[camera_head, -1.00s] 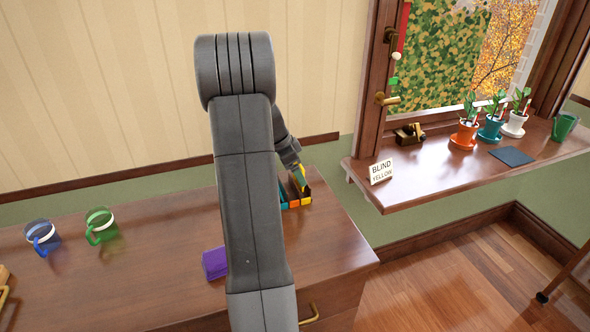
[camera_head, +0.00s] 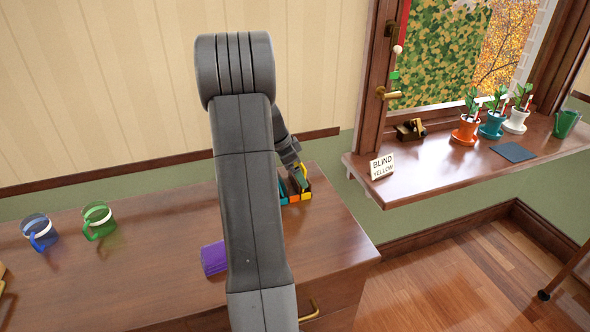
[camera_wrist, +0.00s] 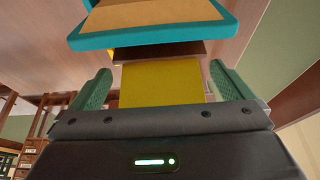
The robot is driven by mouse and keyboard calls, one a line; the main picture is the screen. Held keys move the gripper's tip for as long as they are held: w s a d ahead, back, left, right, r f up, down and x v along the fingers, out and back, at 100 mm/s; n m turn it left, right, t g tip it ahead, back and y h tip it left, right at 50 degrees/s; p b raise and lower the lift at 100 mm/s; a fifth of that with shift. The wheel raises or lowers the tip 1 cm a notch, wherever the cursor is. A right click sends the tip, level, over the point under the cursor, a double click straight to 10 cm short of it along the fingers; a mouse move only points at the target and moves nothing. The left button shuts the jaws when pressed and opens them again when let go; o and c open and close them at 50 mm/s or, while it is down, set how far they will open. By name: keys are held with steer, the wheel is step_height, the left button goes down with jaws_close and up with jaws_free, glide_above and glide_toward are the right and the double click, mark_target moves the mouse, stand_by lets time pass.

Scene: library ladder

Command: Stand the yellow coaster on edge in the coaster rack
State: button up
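The coaster rack (camera_head: 305,196) stands near the right end of the wooden cabinet top, with teal, orange and yellow marks along its front. A teal-rimmed coaster with a tan face (camera_wrist: 150,22) is close in the wrist view. The yellow coaster (camera_wrist: 160,84) shows as a flat yellow face between the green fingers of my gripper (camera_wrist: 161,86). The fingers are spread wide, with narrow gaps beside the yellow face. In the head view my gripper (camera_head: 298,174) is at the rack, partly hidden by my arm. How deep the yellow coaster sits is hidden.
A purple object (camera_head: 213,258) lies left of my arm, partly covered by it. A blue mug (camera_head: 38,231) and a green mug (camera_head: 98,219) stand at the left. The windowsill (camera_head: 430,170) at the right holds a sign (camera_head: 382,167) and several pots.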

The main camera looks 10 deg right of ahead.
steer(key=v, duration=1.4)
steer(key=shift+d+f, duration=0.2)
steer(key=x, duration=1.3)
steer(key=shift+w+r+p, duration=0.1)
steer(key=shift+w+p, duration=0.05)
steer(key=shift+p, duration=0.25)
steer(key=shift+r, duration=0.1)
steer(key=shift+r, duration=0.15)
